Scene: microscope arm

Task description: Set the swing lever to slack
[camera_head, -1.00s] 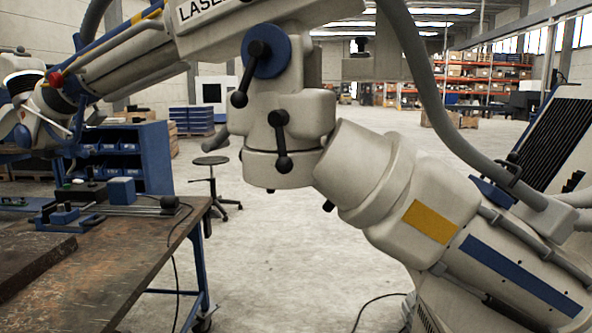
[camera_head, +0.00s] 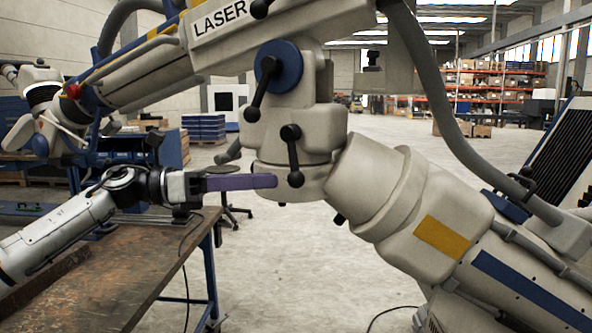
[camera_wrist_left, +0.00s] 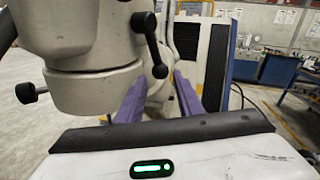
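The microscope arm's pale joint housing carries two black ball-ended levers in the head view. The upper lever (camera_head: 261,88) slants down-left from a blue disc. The lower lever (camera_head: 292,152) hangs nearly straight down; I cannot tell by label which is the swing lever. My left gripper (camera_head: 275,181) comes in from the left, its purple fingers pointing at the lower lever's ball end. In the left wrist view the gripper (camera_wrist_left: 160,82) is open, and a black lever (camera_wrist_left: 152,42) hangs with its ball between the fingertips' lines. Contact is not clear. My right gripper is not in view.
A worn workbench (camera_head: 130,270) lies below my left arm. The thick pale arm segment with a yellow patch (camera_head: 441,237) fills the right side, and a grey hose (camera_head: 437,95) loops above it. A black knob (camera_wrist_left: 27,92) sticks out at left in the wrist view.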

